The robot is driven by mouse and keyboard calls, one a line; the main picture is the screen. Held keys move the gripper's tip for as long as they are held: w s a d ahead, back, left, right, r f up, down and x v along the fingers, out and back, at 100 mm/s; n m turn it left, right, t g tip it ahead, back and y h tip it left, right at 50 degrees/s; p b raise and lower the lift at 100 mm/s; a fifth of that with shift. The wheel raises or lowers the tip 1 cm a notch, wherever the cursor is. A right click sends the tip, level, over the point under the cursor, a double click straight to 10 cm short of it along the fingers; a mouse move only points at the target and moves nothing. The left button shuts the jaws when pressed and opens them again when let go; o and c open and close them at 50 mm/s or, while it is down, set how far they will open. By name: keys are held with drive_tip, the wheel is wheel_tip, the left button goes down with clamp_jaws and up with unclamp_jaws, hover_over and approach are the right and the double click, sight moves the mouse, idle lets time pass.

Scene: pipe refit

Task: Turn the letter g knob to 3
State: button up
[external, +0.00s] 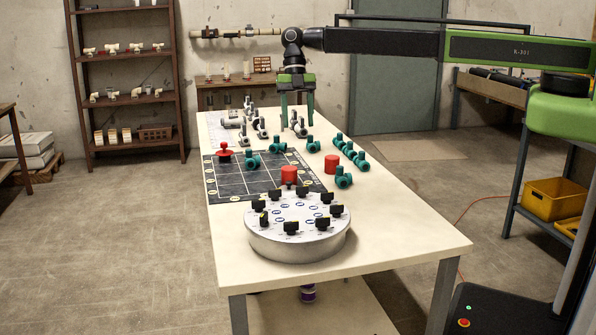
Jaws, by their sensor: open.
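A round grey dial base (298,240) stands at the near end of the white table. Several black knobs, such as one at its front (291,227), stand in a ring on its pale top, with small blue marks inside the ring. The letters and numbers are too small to read, so I cannot tell which knob is g or where it points. My gripper (297,122) hangs fingers down over the far part of the table, well beyond the dial base. Its green fingers are apart, and I see nothing held between them.
A dark gridded mat (226,184) lies behind the dial base, with a red-topped piece (225,153) and red cylinders (330,164) on or near it. Teal pipe fittings (344,178) and grey fittings (245,137) stand around. The table's near right corner (415,244) is clear.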

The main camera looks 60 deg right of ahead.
drive_tip(key=s+a+r+n, duration=0.1)
drive_tip(key=s+a+r, duration=0.15)
drive_tip(key=a, duration=0.45)
drive_tip(key=b, duration=1.5)
approach(302, 193)
drive_tip(key=x, duration=0.6)
drive_tip(key=shift+f, duration=0.2)
drive_tip(key=shift+s+a+f+b, duration=0.15)
drive_tip(key=shift+s+f+b, duration=0.05)
drive_tip(key=shift+f+b, duration=0.15)
drive_tip(key=shift+r, duration=0.1)
clamp_jaws()
